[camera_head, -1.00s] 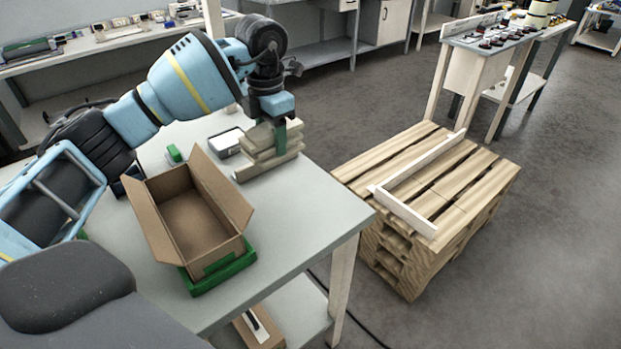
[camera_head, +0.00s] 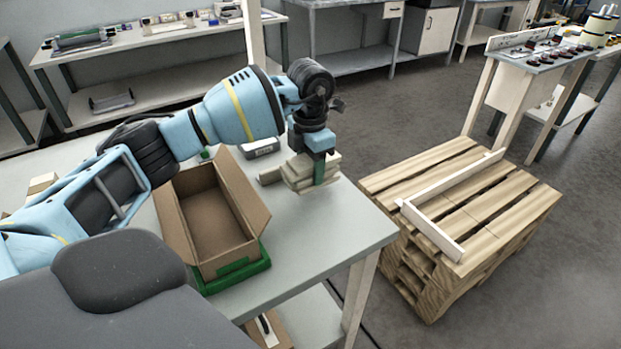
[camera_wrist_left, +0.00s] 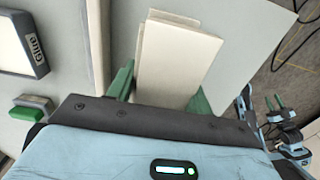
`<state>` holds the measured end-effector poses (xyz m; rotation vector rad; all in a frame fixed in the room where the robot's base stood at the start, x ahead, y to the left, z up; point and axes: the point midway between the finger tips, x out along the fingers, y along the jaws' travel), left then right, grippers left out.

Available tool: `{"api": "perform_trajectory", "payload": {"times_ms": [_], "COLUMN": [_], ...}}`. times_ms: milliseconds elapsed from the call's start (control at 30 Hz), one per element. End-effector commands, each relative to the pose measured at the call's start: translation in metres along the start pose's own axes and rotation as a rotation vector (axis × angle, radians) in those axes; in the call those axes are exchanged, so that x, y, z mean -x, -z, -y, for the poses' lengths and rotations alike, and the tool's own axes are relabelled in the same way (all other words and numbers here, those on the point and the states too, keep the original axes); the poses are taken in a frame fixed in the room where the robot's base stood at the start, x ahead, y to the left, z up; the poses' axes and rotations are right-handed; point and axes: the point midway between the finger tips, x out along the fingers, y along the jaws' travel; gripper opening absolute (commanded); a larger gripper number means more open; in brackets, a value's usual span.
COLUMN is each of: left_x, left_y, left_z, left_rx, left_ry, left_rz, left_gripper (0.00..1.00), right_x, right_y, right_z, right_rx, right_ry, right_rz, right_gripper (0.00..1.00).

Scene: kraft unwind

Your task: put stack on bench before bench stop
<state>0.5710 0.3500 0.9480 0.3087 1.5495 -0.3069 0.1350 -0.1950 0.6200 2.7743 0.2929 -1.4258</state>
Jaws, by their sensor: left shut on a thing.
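The stack (camera_head: 298,171) is several flat cream slabs, low over the right part of the grey table (camera_head: 330,235). My left gripper (camera_head: 320,170) points down and is shut on it. In the left wrist view the stack (camera_wrist_left: 178,58) lies between the two green fingers, its top slab slightly askew. I cannot tell whether it touches the table. The right gripper (camera_wrist_left: 274,103) shows small in the left wrist view, its green tips apart and empty. A work bench (camera_head: 545,62) with a pale upright strip (camera_head: 520,38) along its edge stands at the far right; I cannot tell whether this strip is the bench stop.
An open cardboard box (camera_head: 215,215) sits in a green tray (camera_head: 235,276) left of the stack. A grey device (camera_head: 262,147) lies behind it. A wooden pallet (camera_head: 470,205) with a white L-shaped strip (camera_head: 432,228) stands right of the table, across a floor gap.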

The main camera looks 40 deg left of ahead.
Motion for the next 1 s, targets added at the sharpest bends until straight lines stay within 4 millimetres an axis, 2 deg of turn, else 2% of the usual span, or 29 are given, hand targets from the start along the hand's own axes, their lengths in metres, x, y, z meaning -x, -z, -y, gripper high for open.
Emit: {"api": "perform_trajectory", "payload": {"times_ms": [167, 433, 833, 867, 1000], "left_x": [-0.005, -0.036, -0.041, -0.041, -0.04], "left_y": [0.0, 0.0, 0.0, 0.0, 0.0], "left_z": [0.0, 0.0, 0.0, 0.0, 0.0], "left_rx": [0.0, 0.0, 0.0, 0.0, 0.0], "left_ry": [0.001, 0.0, 0.0, 0.0, 0.0], "left_rz": [0.0, 0.001, 0.001, 0.001, 0.001], "left_gripper": [0.25, 0.25, 0.25, 0.55, 0.72], "right_x": [0.0, 0.0, -0.001, -0.001, -0.001], "right_y": [0.0, 0.0, 0.001, 0.001, 0.001], "right_z": [-0.001, -0.001, -0.002, -0.002, -0.002], "right_rx": [0.002, 0.004, 0.004, 0.005, 0.005], "right_ry": [0.0, -0.001, -0.001, -0.001, -0.001], "right_rz": [0.0, -0.001, -0.002, -0.002, -0.002], "right_gripper": [0.36, 0.36, 0.36, 0.36, 0.36]}}
